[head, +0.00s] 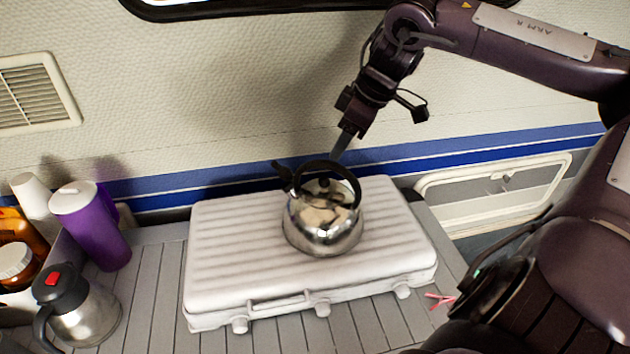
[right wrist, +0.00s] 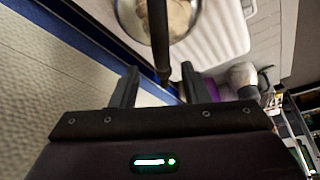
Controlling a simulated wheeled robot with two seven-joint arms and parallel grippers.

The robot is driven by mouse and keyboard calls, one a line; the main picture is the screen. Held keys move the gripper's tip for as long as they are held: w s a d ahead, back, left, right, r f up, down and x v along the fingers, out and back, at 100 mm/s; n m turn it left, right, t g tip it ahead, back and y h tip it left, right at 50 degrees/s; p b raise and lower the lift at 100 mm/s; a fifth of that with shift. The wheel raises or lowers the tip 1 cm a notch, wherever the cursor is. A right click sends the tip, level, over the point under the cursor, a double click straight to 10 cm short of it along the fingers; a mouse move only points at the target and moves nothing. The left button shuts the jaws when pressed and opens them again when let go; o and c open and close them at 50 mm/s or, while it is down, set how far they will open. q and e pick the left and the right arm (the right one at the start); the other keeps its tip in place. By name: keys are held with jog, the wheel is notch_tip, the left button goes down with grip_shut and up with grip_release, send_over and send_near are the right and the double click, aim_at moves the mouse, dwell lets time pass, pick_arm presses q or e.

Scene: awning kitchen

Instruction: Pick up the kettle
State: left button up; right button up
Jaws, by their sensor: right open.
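The kettle (head: 322,232) is shiny steel with a black arched handle (head: 345,168) and a black spout piece at its left. It stands upright on a white ridged case (head: 225,265). My right gripper (head: 340,152) is just above and behind the handle, pointing down. In the right wrist view its two fingers (right wrist: 159,70) are apart, and the black handle (right wrist: 160,45) runs down toward the gap between them. The kettle's body (right wrist: 185,18) shows at the top of that view. I cannot tell whether a finger touches the handle. My left gripper is not in view.
A steel jug with a red button (head: 85,312), a purple cup (head: 95,225), a white cup (head: 33,195) and a white-lidded jar (head: 15,265) stand at the left. A pink clip (head: 440,299) lies at the right. The wall (head: 240,110) is close behind the case.

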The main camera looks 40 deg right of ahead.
aim_at(329, 162)
jog(key=shift+a+f+p, duration=0.15)
jog(key=shift+f+p, duration=0.15)
jog(key=shift+f, duration=0.3)
jog(key=p+x, duration=0.1)
jog(key=x, duration=0.3)
jog(key=shift+w+a+r+p, duration=0.1)
jog(key=shift+w+a+p, duration=0.05)
jog(key=shift+w+p, duration=0.25)
jog(key=shift+w+f, duration=0.15)
jog(key=shift+f, duration=0.2)
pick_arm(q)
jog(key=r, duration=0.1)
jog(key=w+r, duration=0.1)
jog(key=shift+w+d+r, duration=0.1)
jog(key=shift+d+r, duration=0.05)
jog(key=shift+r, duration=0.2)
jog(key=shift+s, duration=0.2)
pick_arm(e)
jog(key=shift+c, duration=0.2)
grip_shut()
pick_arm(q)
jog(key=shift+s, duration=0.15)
